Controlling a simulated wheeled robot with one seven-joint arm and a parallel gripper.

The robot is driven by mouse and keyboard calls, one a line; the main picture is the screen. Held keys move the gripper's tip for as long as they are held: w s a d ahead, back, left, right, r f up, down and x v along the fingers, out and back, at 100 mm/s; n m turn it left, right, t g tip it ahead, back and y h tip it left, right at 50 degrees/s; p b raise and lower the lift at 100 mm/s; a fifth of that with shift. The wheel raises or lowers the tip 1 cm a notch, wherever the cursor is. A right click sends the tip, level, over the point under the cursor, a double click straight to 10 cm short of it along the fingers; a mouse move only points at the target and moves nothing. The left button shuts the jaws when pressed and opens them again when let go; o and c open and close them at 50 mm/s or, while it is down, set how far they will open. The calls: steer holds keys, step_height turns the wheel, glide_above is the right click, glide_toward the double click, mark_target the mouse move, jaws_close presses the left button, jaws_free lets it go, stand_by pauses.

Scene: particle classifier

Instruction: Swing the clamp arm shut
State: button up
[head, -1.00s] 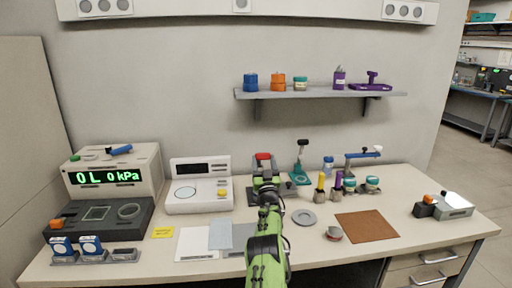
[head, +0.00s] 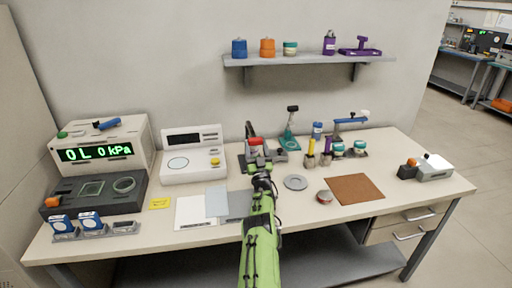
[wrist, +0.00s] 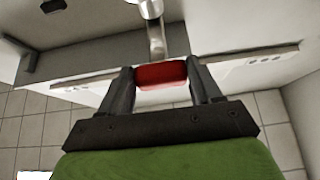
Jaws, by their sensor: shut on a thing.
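The clamp's red handle (head: 256,141) shows at the tip of my arm in the head view. In the wrist view the red grip (wrist: 162,75) lies between the two dark fingers of my gripper (wrist: 163,84), which are shut on it. A metal rod (wrist: 156,38) runs from the grip toward the top of the picture. A dark bar (head: 249,129), apparently part of the clamp, stands up behind the handle. The clamp's dark base (head: 244,161) rests on the bench, partly hidden by my gripper and arm.
A white scale (head: 193,155) stands left of the clamp. A teal stand (head: 290,131) and several small tools are close on the right. A grey dish (head: 295,183) and a brown mat (head: 354,188) lie in front. A shelf (head: 310,59) hangs above.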

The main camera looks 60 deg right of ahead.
steer(key=shift+w+f, duration=0.15)
steer(key=shift+f, duration=0.15)
steer(key=o, duration=1.1)
steer(key=shift+c, duration=0.2)
steer(key=o, duration=0.5)
steer(key=shift+w+d+f, duration=0.3)
steer(key=shift+w+d, duration=0.05)
steer(key=shift+d, duration=0.15)
steer(key=shift+c, duration=0.2)
steer(key=s+a+p, duration=0.6)
steer(key=s+a, duration=0.3)
steer(key=a, duration=0.1)
steer(key=shift+f, duration=0.1)
steer(key=shift+w, duration=0.1)
